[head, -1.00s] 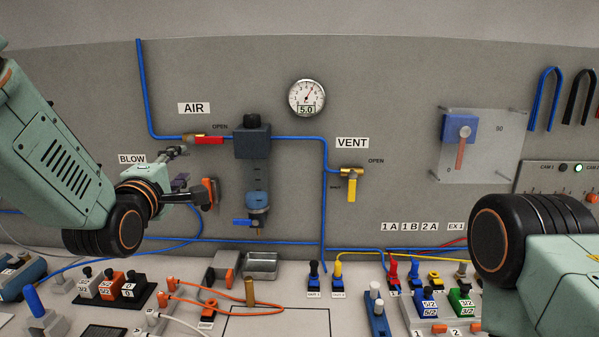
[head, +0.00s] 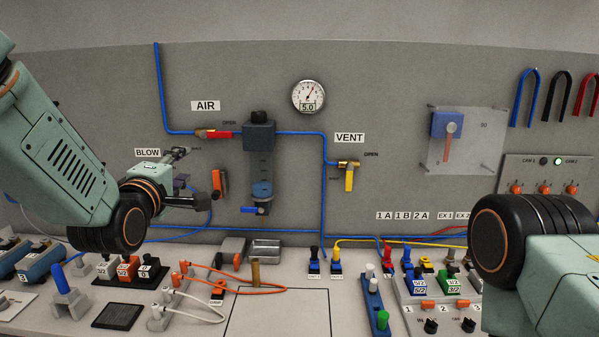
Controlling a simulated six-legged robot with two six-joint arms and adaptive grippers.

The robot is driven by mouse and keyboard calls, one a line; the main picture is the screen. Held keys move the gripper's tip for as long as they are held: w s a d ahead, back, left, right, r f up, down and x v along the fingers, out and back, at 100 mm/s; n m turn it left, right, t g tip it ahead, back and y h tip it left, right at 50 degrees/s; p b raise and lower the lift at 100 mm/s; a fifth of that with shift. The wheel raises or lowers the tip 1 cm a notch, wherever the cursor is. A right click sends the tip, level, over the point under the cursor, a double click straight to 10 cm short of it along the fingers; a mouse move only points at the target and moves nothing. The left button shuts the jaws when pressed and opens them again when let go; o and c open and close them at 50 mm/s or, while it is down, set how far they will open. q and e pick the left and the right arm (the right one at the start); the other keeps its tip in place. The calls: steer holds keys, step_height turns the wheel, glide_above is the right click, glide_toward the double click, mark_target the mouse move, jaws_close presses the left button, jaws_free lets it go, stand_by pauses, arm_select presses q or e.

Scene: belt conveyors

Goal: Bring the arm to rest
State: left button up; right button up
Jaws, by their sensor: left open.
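My left arm comes in from the left, and its gripper (head: 199,178) hangs in front of the wall panel, below the BLOW label. Its jaws are apart, with nothing seen between them. One finger reaches up by the BLOW fitting and the other lies beside an orange-handled part (head: 220,185) on the panel. I cannot tell whether they touch. My right arm (head: 550,262) shows only as a black joint and a pale green link at the lower right. Its gripper is out of view.
The wall panel carries the red AIR valve (head: 218,134), a filter unit (head: 260,160), the yellow VENT valve (head: 349,178) and a gauge (head: 309,97). Switches, cables and a metal tray (head: 264,250) crowd the bench. An outlined patch (head: 278,312) at front centre is clear.

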arm_select(q)
steer(key=s+f+m+g+b, duration=0.25)
steer(key=s+f+m, duration=0.2)
steer(key=f, duration=0.65)
steer(key=s+f+m+g+b, duration=0.1)
steer(key=s+f+m+g, duration=0.35)
steer(key=f, duration=0.65)
steer(key=s+f+m+g+b, duration=0.15)
steer(key=s+f+m, duration=0.35)
steer(key=f, duration=0.7)
steer(key=s+f+m+g+b, duration=0.1)
steer(key=s+f+g+b, duration=0.2)
steer(key=s+f, duration=0.9)
steer(key=s+f+g+b, duration=0.4)
steer(key=s+f, duration=0.8)
steer(key=s, duration=0.6)
steer(key=shift+s+d+m+g+y, duration=0.15)
steer(key=shift+s+m+g+y, duration=0.2)
steer(key=shift+g, duration=0.9)
arm_select(e)
step_height(320, 180, down, 12)
steer(key=shift+w, duration=0.3)
arm_select(q)
steer(key=shift+w, duration=0.1)
arm_select(e)
steer(key=shift+w, duration=0.1)
